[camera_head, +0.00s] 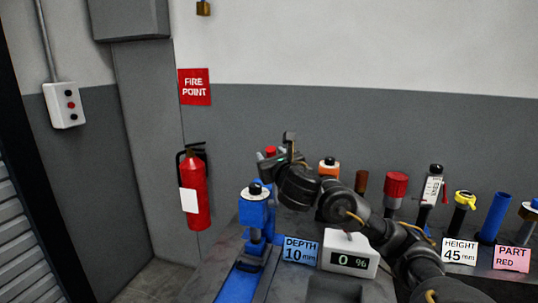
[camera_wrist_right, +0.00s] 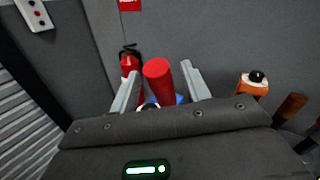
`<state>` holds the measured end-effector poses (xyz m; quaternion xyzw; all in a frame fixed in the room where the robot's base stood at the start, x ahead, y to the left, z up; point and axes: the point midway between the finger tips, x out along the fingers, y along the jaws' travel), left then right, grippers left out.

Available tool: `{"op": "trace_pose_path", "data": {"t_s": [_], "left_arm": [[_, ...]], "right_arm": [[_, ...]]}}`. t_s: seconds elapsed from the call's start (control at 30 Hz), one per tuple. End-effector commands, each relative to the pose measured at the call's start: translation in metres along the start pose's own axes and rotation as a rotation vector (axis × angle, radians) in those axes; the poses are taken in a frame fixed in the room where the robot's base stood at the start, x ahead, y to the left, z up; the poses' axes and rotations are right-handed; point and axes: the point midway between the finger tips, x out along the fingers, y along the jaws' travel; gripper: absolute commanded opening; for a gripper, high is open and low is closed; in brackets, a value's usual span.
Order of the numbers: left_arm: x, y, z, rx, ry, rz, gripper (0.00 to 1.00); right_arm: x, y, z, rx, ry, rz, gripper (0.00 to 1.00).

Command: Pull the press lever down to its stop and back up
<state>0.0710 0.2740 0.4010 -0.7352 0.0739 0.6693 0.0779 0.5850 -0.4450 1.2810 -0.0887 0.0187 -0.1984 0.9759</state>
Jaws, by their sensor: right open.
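The blue press (camera_head: 255,212) stands on the bench at the left, with a pale cap and dark knob on top. A red lever grip (camera_head: 270,151) shows above it, beside my right gripper (camera_head: 276,150). In the right wrist view the red grip (camera_wrist_right: 158,78) rises between the two open fingers of my right gripper (camera_wrist_right: 159,68). I see gaps on both sides, so the fingers are not closed on it. The lever's arm is mostly hidden behind my gripper. A white display (camera_head: 348,254) reads 0 %. My left gripper is not in view.
A DEPTH 10 mm card (camera_head: 300,250) stands beside the display. Orange (camera_head: 329,167), red (camera_head: 395,188) and yellow-topped (camera_head: 463,203) items and a blue tube (camera_head: 495,215) line the bench behind my right arm. A fire extinguisher (camera_head: 194,190) hangs at the wall.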

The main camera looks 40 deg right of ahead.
Motion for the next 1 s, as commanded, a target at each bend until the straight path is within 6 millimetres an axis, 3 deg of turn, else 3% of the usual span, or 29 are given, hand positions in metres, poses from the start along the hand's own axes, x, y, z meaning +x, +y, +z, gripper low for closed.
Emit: {"op": "trace_pose_path", "data": {"t_s": [0.2,0.57,0.93,1.0], "left_arm": [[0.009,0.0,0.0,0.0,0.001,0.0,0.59],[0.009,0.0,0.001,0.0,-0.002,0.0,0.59],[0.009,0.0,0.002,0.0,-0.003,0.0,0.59],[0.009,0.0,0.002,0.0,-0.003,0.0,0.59]], "right_arm": [[0.024,0.0,-0.001,0.002,0.0,-0.001,0.47],[0.029,0.0,0.001,0.0,0.0,0.001,0.47],[0.028,0.0,0.001,0.0,0.0,0.0,0.01],[0.028,0.0,0.0,0.0,0.0,0.0,0.0]]}}
